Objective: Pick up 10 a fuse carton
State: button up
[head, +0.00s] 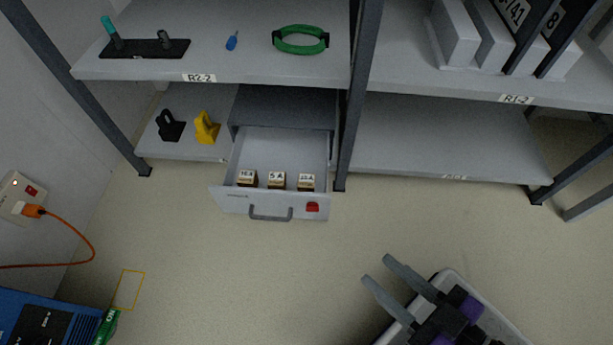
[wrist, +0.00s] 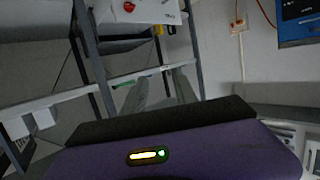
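Three small fuse cartons stand in a row inside an open grey drawer (head: 235,202) on the lower shelf in the head view. The left carton (head: 247,178) seems to read 16 A or 10 A; its label is too small to be sure. The middle carton (head: 277,180) seems to read 5 A or 6 A. The right carton (head: 306,182) seems to read 10 A or 25 A. My gripper (head: 378,271) is open and empty over the floor, in front and to the right of the drawer. Its fingers also show in the wrist view (wrist: 160,88).
The drawer has a handle (head: 270,217) and a red catch (head: 312,207) on its front. A black padlock-like item (head: 171,126) and a yellow one (head: 206,128) stand left of it. A dark shelf post (head: 357,100) rises at its right. Floor before it is clear.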

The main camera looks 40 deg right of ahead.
aim_at(305, 183)
jog(key=i+l+u, duration=0.15)
jog(key=l+u, duration=0.25)
jog(key=l, duration=0.25)
jog(key=i+l+u, duration=0.1)
jog(key=l+u, duration=0.35)
jog(key=l, duration=0.2)
